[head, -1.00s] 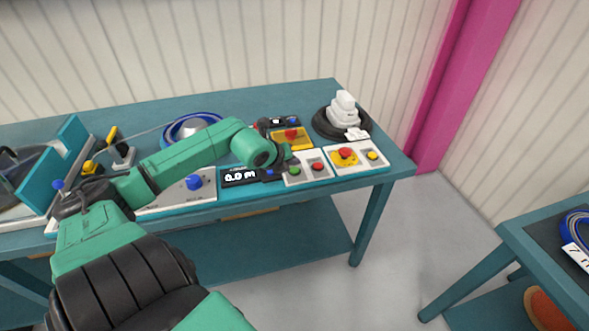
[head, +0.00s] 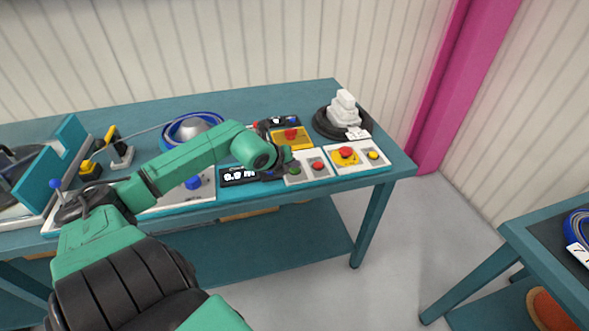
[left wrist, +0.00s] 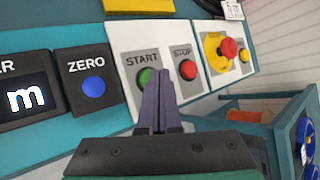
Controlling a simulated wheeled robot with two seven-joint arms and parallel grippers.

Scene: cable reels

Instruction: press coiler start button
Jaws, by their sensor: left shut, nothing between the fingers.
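The green start button (left wrist: 147,77) sits under the word START on a white panel, left of the red stop button (left wrist: 188,69). In the head view the start button (head: 295,170) shows on the bench's front panel beside the red stop button (head: 317,166). My left gripper (left wrist: 160,85) is shut and empty. In the left wrist view its fingertips overlap the lower right part of the start button; I cannot tell whether they touch it. In the head view the gripper (head: 287,157) is just above the button, partly hidden by its wrist. My right gripper is out of view.
A blue ZERO button (left wrist: 94,86) and the length display (head: 240,174) are left of the start button. A red emergency button (head: 346,153) and a yellow button (head: 373,155) are to the right. A black turntable with white blocks (head: 345,110) stands behind.

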